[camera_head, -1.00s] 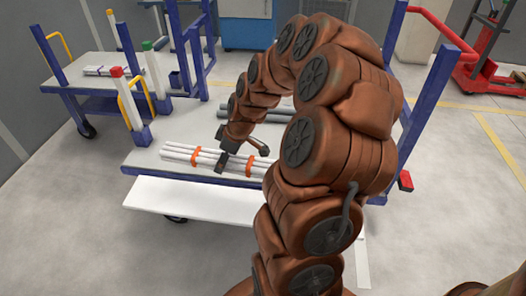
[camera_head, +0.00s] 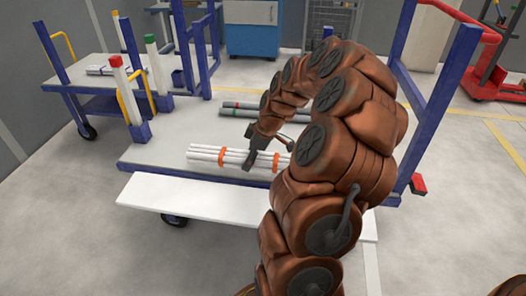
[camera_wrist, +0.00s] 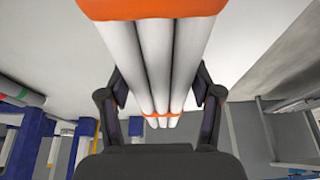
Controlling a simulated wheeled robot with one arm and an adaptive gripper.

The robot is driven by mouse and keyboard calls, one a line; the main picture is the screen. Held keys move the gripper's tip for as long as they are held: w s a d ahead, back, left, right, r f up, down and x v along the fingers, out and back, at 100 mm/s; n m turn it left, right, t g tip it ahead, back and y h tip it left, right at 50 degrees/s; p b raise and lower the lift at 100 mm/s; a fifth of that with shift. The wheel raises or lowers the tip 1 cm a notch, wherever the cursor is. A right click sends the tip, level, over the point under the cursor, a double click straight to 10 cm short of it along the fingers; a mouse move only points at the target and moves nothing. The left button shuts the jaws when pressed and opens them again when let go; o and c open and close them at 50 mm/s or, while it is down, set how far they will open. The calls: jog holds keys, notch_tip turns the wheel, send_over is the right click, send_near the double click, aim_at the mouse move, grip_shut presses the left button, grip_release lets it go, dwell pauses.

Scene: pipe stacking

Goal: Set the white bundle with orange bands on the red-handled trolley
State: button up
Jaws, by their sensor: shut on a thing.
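The white pipe bundle with orange bands (camera_head: 236,157) lies level over the pale deck of the red-handled trolley (camera_head: 150,155), near its front edge. I cannot tell whether it touches the deck. My gripper (camera_head: 252,160) is shut on the bundle between its two bands. In the wrist view, the fingers (camera_wrist: 160,95) flank the white pipes (camera_wrist: 155,60), with one orange band close to the camera and another farther off. The trolley's red handle (camera_head: 455,18) joins blue posts at the right. My arm hides the deck's right part.
Grey pipes with a red mark and a green mark (camera_head: 240,108) lie farther back on the deck. Posts with red and green tops (camera_head: 116,62) stand at the left. Another trolley with a yellow handle (camera_head: 44,42) stands behind. A white panel (camera_head: 240,202) runs along the front.

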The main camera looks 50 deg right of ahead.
jog(key=w+d, duration=0.1)
jog(key=d, duration=0.2)
jog(key=w+d+b, duration=0.1)
jog(key=d, duration=0.2)
jog(key=w+d+f+b, duration=0.1)
jog(key=d, duration=0.2)
jog(key=shift+w+d, duration=0.1)
jog(key=shift+w, duration=0.05)
jog(key=shift+f+b, duration=1)
jog(key=shift+f, duration=0.65)
jog(key=shift+f, duration=0.2)
jog(key=o, duration=1.5)
jog(key=shift+c, duration=0.2)
jog(key=shift+r, duration=0.15)
